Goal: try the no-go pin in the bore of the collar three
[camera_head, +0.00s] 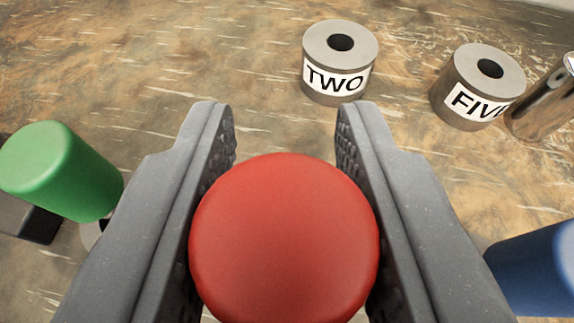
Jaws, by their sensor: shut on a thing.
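My gripper (286,120) is shut on a red round-topped handle (285,240), which sits between the two grey padded jaws. The handle is seen end-on and hides whatever is below it, so no pin shank shows. No mark on it names it as the no-go pin. No collar labelled three is in view. A grey collar labelled TWO (340,57) stands ahead of the jaws, a little right of centre, with its dark bore facing up. A collar labelled FIVE (474,88) stands to its right, its label partly turned away.
A green handle (62,170) leans at the left beside a dark block (28,220). A blue rounded thing (540,265) is cut off at the lower right. A shiny metal cylinder (545,105) stands at the right edge. The brown mottled surface (200,60) is clear at upper left.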

